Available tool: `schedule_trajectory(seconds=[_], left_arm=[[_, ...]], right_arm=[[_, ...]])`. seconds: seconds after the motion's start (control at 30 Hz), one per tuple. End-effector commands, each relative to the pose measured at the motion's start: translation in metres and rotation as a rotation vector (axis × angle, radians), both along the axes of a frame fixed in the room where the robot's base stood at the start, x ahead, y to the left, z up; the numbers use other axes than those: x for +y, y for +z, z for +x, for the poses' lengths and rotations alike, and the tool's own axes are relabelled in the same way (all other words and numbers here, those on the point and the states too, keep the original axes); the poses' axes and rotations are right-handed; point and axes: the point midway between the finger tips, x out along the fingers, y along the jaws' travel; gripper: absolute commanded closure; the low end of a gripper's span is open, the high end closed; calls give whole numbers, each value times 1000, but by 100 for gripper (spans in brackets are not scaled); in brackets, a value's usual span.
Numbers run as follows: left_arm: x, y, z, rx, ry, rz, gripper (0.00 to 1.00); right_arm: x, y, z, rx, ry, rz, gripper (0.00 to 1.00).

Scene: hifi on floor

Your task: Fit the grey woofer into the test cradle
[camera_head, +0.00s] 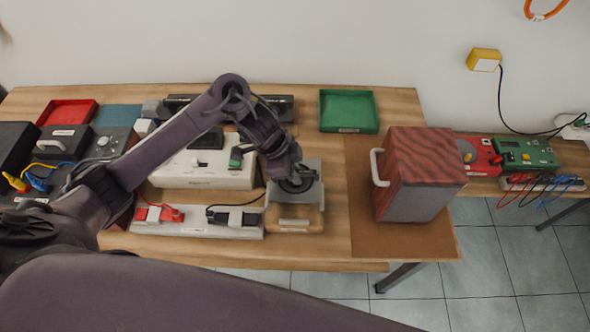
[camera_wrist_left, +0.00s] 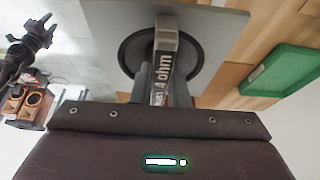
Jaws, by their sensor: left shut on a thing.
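My left gripper (camera_head: 294,184) is shut on the grey woofer at the middle of the head view. The woofer's square grey plate (camera_head: 312,168) and dark round body show around the fingers. In the left wrist view, the fingers grip its back part, labelled "4 ohm" (camera_wrist_left: 163,82), in front of the dark cone (camera_wrist_left: 130,52) and grey plate (camera_wrist_left: 98,18). What looks like the test cradle (camera_head: 294,224), a light wooden base, lies directly below; the woofer hides much of it. I cannot tell whether they touch. My right gripper (camera_wrist_left: 42,32) is small in the left wrist view; its opening is unclear.
A striped red-brown box (camera_head: 422,160) with a white handle stands right of the cradle. A green tray (camera_head: 348,110) is behind it. A white amplifier-like unit (camera_head: 200,172) and a strip with red and black clips (camera_head: 185,228) stand close on the left.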

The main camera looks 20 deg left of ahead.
Motion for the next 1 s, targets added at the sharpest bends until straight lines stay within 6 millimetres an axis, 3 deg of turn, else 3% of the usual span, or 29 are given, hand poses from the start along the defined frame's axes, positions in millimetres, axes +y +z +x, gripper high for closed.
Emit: schedule_trajectory(seconds=[0.57, 1.0], left_arm=[[1, 1, 0, -3, 0, -2, 100], [1, -12, 0, -3, 2, -2, 100]], right_arm=[[0, 5, 6, -9, 0, 0, 64], [-3, -3, 6, -9, 1, -3, 64]])
